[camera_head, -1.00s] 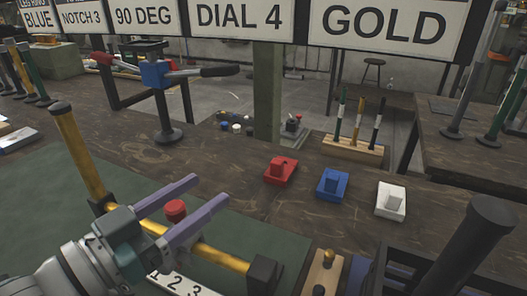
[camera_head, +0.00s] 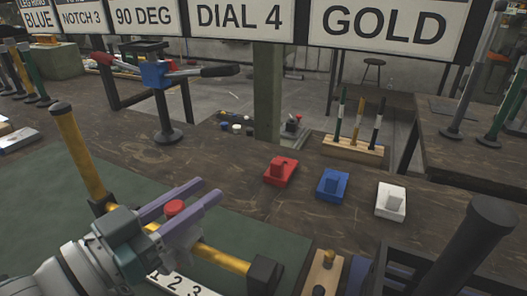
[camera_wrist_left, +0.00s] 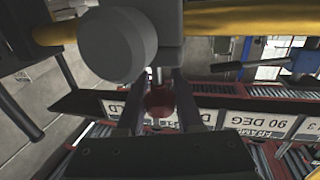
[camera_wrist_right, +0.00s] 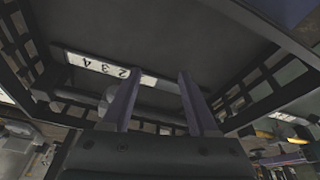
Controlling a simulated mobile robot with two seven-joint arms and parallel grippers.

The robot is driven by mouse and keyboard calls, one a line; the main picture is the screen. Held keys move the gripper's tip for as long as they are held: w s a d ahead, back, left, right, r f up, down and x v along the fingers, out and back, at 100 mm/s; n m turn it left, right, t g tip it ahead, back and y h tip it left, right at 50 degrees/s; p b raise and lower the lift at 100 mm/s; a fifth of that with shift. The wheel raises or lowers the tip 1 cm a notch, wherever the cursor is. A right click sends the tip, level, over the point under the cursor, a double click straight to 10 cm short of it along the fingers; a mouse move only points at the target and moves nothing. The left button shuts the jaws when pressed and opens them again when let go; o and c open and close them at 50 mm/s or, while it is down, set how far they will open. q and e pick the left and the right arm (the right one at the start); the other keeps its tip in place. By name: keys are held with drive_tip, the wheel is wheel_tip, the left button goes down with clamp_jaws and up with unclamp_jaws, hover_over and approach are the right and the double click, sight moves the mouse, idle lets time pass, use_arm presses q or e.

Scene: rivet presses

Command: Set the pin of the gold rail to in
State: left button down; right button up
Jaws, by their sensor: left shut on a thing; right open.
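The gold rail (camera_head: 222,256) runs low across the green mat, with a gold post (camera_head: 82,155) rising at its left. Its pin has a red knob (camera_head: 174,208), which also shows in the left wrist view (camera_wrist_left: 160,100) in front of a grey round housing (camera_wrist_left: 116,45). My left gripper (camera_head: 205,191) is shut on the red knob, one finger on each side. How deep the pin sits is hidden. My right gripper (camera_wrist_right: 156,82) is open and empty in the right wrist view, under a dark surface; I cannot make it out in the head view.
Red (camera_head: 281,171), blue (camera_head: 332,184) and white (camera_head: 390,200) blocks sit on the bench to the right. A blue-headed stand (camera_head: 164,100) is behind. A numbered plate (camera_head: 180,284) lies below the rail. A dark frame with a thick post (camera_head: 470,250) fills the lower right.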

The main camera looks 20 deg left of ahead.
idle(0.8)
drive_tip(key=shift+f+b, duration=0.95)
use_arm(q)
wheel_tip(320, 180, down, 2)
drive_tip(key=shift+f, duration=0.1)
use_arm(e)
drive_tip(key=shift+r, duration=0.15)
use_arm(q)
drive_tip(key=c, duration=0.5)
unclamp_jaws()
drive_tip(key=shift+c, duration=0.2)
use_arm(e)
drive_tip(key=shift+r+p, duration=0.25)
drive_tip(key=shift+p, duration=0.15)
use_arm(q)
drive_tip(key=v, duration=1)
drive_tip(key=shift+r, duration=0.25)
use_arm(e)
drive_tip(key=shift+r, duration=0.1)
